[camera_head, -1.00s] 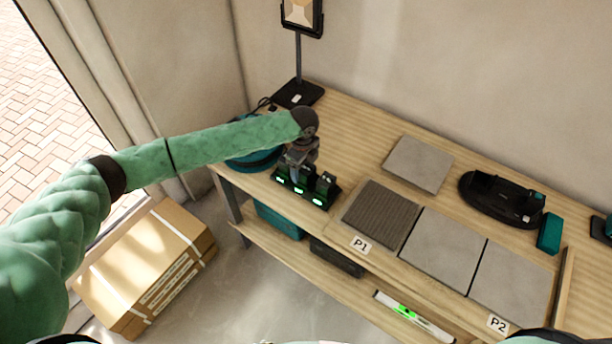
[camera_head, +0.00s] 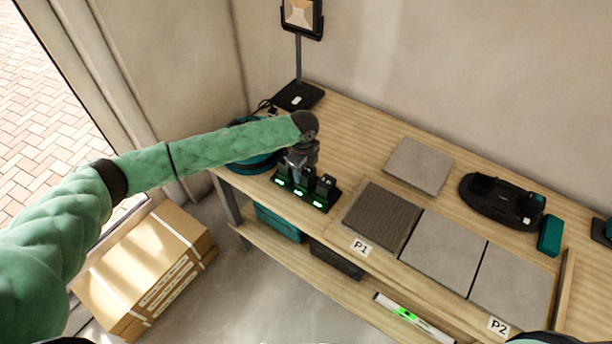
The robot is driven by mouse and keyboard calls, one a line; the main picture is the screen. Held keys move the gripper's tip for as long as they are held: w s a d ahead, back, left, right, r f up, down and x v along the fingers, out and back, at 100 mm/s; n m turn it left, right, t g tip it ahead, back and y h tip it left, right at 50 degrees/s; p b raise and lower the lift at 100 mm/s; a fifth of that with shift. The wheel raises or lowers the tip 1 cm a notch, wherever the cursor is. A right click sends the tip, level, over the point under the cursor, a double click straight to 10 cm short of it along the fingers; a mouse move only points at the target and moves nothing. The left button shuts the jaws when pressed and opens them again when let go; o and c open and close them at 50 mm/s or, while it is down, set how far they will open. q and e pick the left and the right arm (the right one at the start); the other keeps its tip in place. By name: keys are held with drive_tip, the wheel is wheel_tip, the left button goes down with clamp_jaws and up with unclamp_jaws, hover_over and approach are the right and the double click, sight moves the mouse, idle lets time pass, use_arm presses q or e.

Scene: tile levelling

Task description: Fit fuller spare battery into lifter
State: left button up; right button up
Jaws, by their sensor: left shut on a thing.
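My left gripper (camera_head: 298,172) points down over the black charging dock (camera_head: 312,205) near the table's left front edge. It is shut on a battery, apparently the middle one, which the fingers largely hide; I cannot tell whether it still sits in its slot. Another dark battery (camera_head: 327,184) stands upright at the dock's right end. Green lights show along the dock's front; their charge levels are too small to read. A black oval device (camera_head: 500,203), probably the lifter, lies at the table's right rear. My right gripper is out of view.
Grey tiles (camera_head: 443,250) and a ribbed dark tile (camera_head: 381,216) lie between dock and oval device, with another tile (camera_head: 419,166) behind. A teal block (camera_head: 550,235) stands at the right. A lamp base (camera_head: 298,95) and teal coil (camera_head: 250,160) are behind my left arm.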

use_arm(q)
drive_tip(key=shift+r+p, duration=1.95)
drive_tip(key=shift+r, duration=0.95)
